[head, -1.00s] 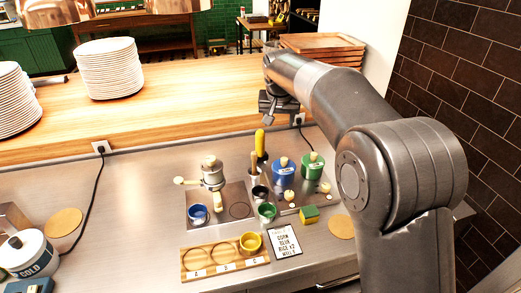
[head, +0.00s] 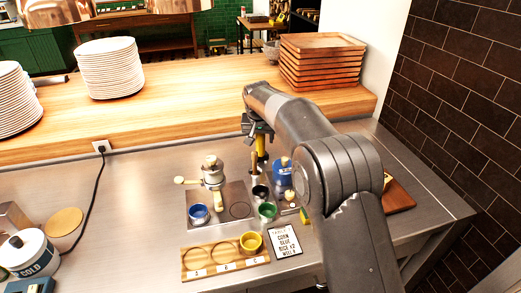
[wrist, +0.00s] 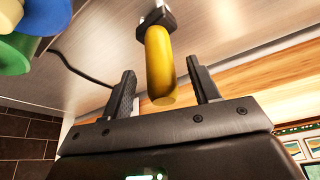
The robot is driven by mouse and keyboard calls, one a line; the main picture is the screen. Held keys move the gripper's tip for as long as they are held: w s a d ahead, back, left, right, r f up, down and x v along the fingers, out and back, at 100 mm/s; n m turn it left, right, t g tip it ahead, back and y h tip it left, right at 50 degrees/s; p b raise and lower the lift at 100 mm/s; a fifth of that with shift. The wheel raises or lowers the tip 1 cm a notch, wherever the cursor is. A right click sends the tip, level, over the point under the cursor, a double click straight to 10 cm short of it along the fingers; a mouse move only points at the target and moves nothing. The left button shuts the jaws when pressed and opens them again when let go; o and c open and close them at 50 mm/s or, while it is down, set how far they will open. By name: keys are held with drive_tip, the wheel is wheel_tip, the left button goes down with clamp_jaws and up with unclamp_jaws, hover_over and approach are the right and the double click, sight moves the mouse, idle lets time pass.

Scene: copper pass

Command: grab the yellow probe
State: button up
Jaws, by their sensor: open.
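The yellow probe (head: 261,146) stands upright behind the small pots on the steel counter. In the head view my gripper (head: 259,132) is at its upper end and partly covers it. In the wrist view the probe's thick yellow handle (wrist: 160,65) ends in a dark mount, and its rounded end reaches toward the space between my two fingers. The fingers of my gripper (wrist: 163,92) are apart, one on each side of the handle, with visible gaps. I see no contact with the handle.
A blue canister (head: 281,177), a dark pot (head: 260,192) and a green pot (head: 267,211) stand close by. A metal grinder-like vessel (head: 213,172) stands left. A wooden ledge (head: 190,97) runs behind, with stacked trays (head: 322,62). The steel counter at left has free room.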

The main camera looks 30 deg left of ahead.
drive_tip(key=x, duration=0.2)
drive_tip(key=shift+w+a+f, duration=0.1)
drive_tip(key=shift+f, duration=0.15)
drive_tip(key=shift+c, duration=0.4)
drive_tip(key=c, duration=1)
drive_tip(key=shift+c, duration=0.6)
drive_tip(key=shift+r, duration=0.15)
